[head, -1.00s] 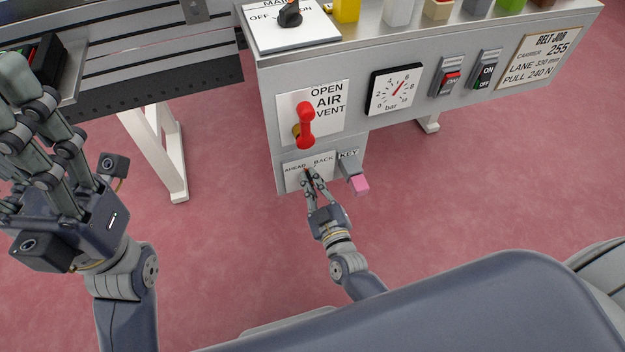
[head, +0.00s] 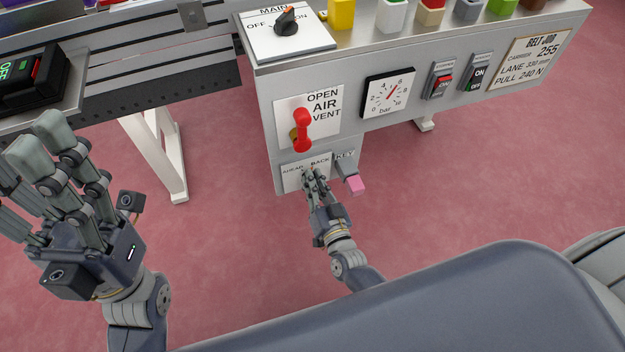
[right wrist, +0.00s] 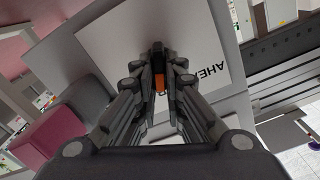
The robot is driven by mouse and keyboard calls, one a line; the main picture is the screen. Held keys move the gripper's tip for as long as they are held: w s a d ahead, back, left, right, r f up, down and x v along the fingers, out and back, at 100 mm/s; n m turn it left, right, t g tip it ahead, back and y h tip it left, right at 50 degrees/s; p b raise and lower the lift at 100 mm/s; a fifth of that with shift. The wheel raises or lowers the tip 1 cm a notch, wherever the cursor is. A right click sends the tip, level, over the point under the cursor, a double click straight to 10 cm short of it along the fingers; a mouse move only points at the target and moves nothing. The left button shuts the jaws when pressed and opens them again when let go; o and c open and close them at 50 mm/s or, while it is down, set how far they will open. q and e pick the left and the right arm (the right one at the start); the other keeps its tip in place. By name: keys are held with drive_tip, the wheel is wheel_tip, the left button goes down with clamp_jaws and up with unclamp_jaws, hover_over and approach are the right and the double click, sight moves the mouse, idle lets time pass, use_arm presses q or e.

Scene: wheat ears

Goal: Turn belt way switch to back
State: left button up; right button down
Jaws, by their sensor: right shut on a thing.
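The belt way switch plate (head: 290,183), white with AHEAD at left and BACK at right, sits low on the grey console's front. My right gripper (head: 310,174) reaches up to it, its fingers closed around the switch lever. In the head view the fingers hide most of the lever, so I cannot tell its exact angle. In the right wrist view the lever (right wrist: 159,83) shows as a dark piece with an orange part between the fingertips, beside the word AHEAD. My left gripper (head: 28,140) is raised at the left with its fingers apart and empty.
A KEY switch with a pink tag (head: 354,184) sticks out close to the right of my right gripper. A red air vent handle (head: 302,130) is just above the plate. A pressure gauge (head: 388,93) is up to the right. The floor below is clear.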

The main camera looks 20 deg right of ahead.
drive_tip(key=shift+m, duration=0.6)
drive_tip(key=c, duration=1.7)
unclamp_jaws()
drive_tip(key=shift+d, duration=0.1)
drive_tip(key=s, duration=1.2)
drive_tip(key=shift+d, duration=0.2)
drive_tip(key=shift+f, duration=0.1)
